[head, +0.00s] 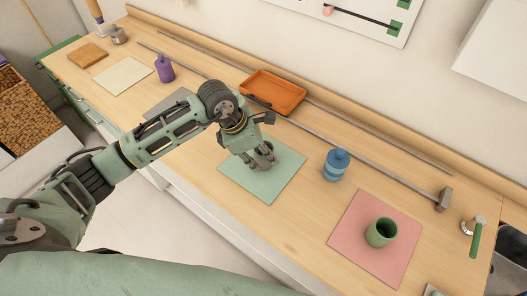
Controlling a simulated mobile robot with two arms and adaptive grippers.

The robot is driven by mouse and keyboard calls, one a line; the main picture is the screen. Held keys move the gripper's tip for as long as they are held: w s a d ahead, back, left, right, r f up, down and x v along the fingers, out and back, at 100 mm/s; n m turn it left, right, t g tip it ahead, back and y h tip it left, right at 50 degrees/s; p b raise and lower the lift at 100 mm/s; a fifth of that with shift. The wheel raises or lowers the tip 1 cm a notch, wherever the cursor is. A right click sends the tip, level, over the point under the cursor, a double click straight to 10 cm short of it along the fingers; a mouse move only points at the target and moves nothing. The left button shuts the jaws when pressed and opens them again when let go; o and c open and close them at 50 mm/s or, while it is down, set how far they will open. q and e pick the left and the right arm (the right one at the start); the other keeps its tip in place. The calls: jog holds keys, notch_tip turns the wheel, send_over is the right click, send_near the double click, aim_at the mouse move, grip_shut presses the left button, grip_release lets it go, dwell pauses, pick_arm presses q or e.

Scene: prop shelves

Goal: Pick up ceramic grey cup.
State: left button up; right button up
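My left gripper (262,158) reaches in from the left and points down over the green mat (277,183) at the middle of the bench. Small grey rounded shapes show at its fingertips. I cannot tell whether they are only finger parts or also a grey cup between them. The finger opening is not clear from this angle. No grey cup shows plainly anywhere else. A green cup (381,233) stands upright on the pink mat (352,233) to the right, apart from the gripper. My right gripper is not in view.
An orange tray (273,91) lies behind the gripper.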

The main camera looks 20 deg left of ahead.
pick_arm(q)
jog(key=shift+x, duration=0.8)
jog(key=shift+w+f, duration=0.35)
jog(key=shift+w, duration=0.1)
jog(key=shift+s+r, duration=0.2)
jog(key=shift+s, duration=0.2)
jog(key=shift+c, duration=1)
jog(key=c, duration=0.4)
grip_shut()
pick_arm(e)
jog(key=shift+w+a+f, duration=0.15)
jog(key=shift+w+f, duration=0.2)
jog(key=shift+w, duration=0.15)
